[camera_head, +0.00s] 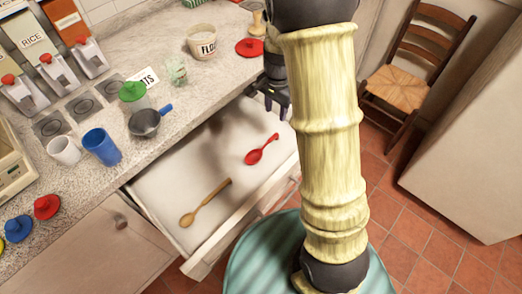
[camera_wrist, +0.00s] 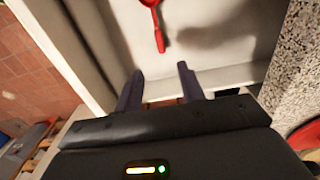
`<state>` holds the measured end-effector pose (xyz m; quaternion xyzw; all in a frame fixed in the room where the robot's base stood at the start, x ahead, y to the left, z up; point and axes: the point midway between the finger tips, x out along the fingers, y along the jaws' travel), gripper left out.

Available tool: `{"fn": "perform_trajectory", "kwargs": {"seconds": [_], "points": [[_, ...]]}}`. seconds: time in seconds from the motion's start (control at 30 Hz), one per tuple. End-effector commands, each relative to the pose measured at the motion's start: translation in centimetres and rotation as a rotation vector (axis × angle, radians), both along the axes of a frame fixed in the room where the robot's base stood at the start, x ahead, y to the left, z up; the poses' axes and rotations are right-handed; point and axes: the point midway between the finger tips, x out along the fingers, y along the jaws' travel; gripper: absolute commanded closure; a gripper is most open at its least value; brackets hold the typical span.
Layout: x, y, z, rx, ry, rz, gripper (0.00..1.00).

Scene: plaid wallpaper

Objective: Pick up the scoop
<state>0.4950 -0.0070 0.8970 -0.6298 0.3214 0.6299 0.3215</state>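A red spoon or scoop (camera_head: 262,149) lies in the open drawer, and its handle also shows at the top of the wrist view (camera_wrist: 159,38). A small dark scoop-like pan with a blue handle (camera_head: 145,122) stands on the counter. I cannot tell for sure which one is the scoop. My gripper (camera_head: 270,98) is over the back right end of the drawer, partly hidden by my arm. In the wrist view its fingers (camera_wrist: 160,84) are apart with nothing between them, and the red handle lies beyond them, untouched.
A wooden spoon (camera_head: 205,203) lies in the drawer (camera_head: 180,178). A chair (camera_head: 415,62) stands at right.

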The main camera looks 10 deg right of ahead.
Motion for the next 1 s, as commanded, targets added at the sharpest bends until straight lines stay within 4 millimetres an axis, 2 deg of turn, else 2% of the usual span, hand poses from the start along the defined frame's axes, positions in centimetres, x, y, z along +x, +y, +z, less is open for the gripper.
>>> {"fn": "perform_trajectory", "kwargs": {"seconds": [0.1, 0.43, 0.57, 0.87, 1.0], "points": [[-0.1, 0.0, -2.4, -0.001, 0.004, 0.001, 0.61], [-0.1, -0.1, -7.8, -0.001, 0.003, 0.0, 0.61], [0.0, 0.0, -8.4, 0.0, 0.0, 0.001, 0.61], [0.0, 0.0, -8.5, 0.0, 0.0, 0.001, 0.61], [0.0, -0.1, -9.8, 0.0, 0.004, 0.001, 0.61]]}}
